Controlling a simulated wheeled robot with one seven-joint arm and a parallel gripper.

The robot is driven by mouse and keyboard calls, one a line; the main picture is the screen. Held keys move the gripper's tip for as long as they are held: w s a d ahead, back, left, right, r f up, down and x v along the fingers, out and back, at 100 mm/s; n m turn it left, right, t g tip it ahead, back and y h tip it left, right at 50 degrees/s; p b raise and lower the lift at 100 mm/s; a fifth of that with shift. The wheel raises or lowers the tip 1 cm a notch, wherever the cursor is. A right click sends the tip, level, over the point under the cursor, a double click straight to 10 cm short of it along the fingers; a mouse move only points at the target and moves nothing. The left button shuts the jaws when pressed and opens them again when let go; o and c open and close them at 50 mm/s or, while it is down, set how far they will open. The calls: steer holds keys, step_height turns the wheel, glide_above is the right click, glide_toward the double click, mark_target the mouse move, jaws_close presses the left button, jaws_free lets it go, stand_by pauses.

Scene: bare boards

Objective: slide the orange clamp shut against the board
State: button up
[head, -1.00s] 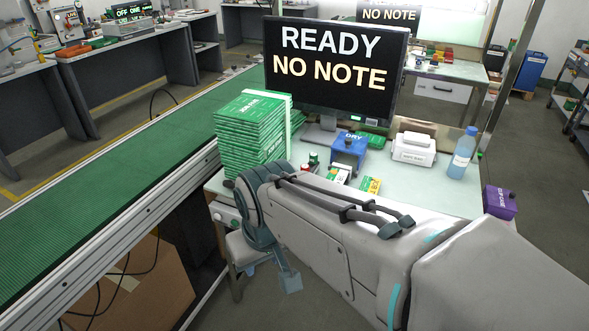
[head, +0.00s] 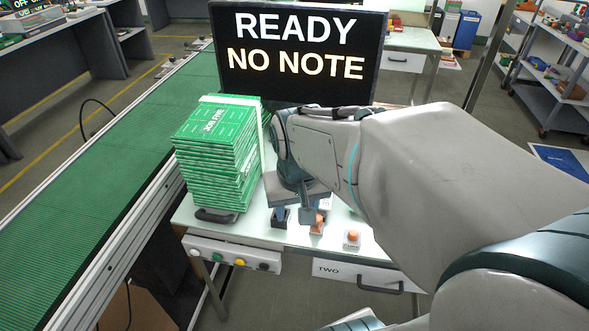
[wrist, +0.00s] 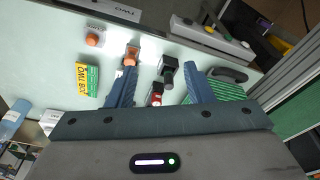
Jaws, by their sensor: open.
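A small orange block (head: 317,224), which looks like the clamp, is on the pale desk (head: 228,229), right of a dark block (head: 279,219). My gripper (head: 294,211) is above them, with a finger in front of part of the orange block. In the wrist view my gripper (wrist: 160,70) is open; the orange block (wrist: 131,57) is by the left fingertip and the dark block (wrist: 168,72) shows between the fingers. I cannot tell whether anything is touched. Green boards (head: 213,160) are stacked at left; no board is seen at the clamp.
A white box with an orange knob (head: 352,236) is near the desk's front edge. A red-topped item (wrist: 156,97) shows between the fingers. A green and yellow carton (wrist: 87,80) lies left in the wrist view. A monitor (head: 298,60) stands behind; a conveyor (head: 100,190) runs at left.

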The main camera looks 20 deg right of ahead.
steer(key=w+d+f+m+g+p, duration=0.2)
steer(key=w+d+m+p, duration=0.25)
steer(key=w+d, duration=0.45)
steer(key=shift+y, duration=0.3)
steer(key=f, duration=0.9)
steer(key=s+f, duration=0.1)
steer(key=f, duration=0.3)
steer(key=shift+d+f, duration=0.25)
steer(key=shift+f, duration=0.05)
